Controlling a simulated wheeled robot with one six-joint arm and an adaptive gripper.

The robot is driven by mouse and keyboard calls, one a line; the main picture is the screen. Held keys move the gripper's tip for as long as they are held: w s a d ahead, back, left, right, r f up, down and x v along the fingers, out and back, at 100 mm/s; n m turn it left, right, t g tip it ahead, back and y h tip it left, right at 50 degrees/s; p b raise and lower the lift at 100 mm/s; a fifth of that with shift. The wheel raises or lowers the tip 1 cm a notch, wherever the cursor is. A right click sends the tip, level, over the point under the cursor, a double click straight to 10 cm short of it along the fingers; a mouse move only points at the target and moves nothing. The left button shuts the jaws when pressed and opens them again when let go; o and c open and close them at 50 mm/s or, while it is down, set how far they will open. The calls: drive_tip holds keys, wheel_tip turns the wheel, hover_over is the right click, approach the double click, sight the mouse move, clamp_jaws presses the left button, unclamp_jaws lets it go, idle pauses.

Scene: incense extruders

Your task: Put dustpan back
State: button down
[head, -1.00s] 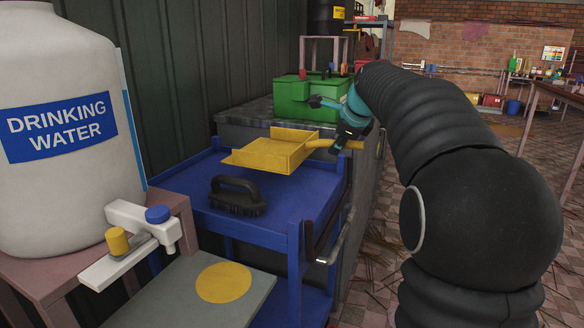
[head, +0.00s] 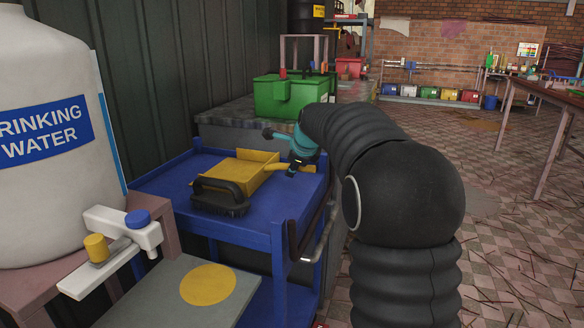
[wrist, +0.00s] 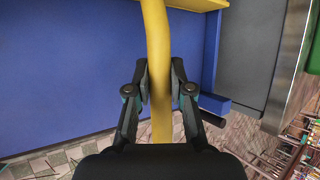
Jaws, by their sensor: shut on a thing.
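The yellow dustpan (head: 240,174) is over the blue cart's top (head: 268,205), right behind the black brush (head: 220,197), which hides part of its near side. It looks level and low; I cannot tell whether it touches the cart top. My gripper (head: 290,168) is at the right end of its handle. In the wrist view my gripper (wrist: 159,88) is shut on the yellow handle (wrist: 156,40), one finger on each side. The pan part (wrist: 190,4) is mostly cut off at the top edge there.
A white water tank (head: 45,140) with a tap stands at the left, above a grey board (head: 165,300) with a yellow disc. A green bin (head: 285,95) stands on the counter behind the cart. A dark wall borders the cart's far-left side. Bare cart top lies right of the brush.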

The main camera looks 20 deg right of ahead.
drive_tip(key=c, duration=1)
unclamp_jaws()
drive_tip(key=shift+c, duration=0.2)
drive_tip(key=shift+r, duration=0.1)
drive_tip(key=a+v, duration=0.1)
drive_tip(key=v, duration=1)
drive_tip(key=s+a+n, duration=0.2)
drive_tip(key=s+n, duration=0.3)
drive_tip(key=s, duration=0.4)
drive_tip(key=s+a+f+n, duration=0.1)
drive_tip(key=s+f+n, duration=0.4)
drive_tip(key=s, duration=0.4)
drive_tip(key=s+a+f+n+g, duration=0.1)
drive_tip(key=s+a+f+n, duration=0.1)
drive_tip(key=s+f+n, duration=0.4)
drive_tip(key=s+a+f+n+g, duration=0.1)
drive_tip(key=s+f+n, duration=0.4)
drive_tip(key=s, duration=0.7)
drive_tip(key=shift+s+a+f+n+h, duration=0.35)
drive_tip(key=shift+a+n, duration=0.2)
drive_tip(key=shift+n, duration=0.55)
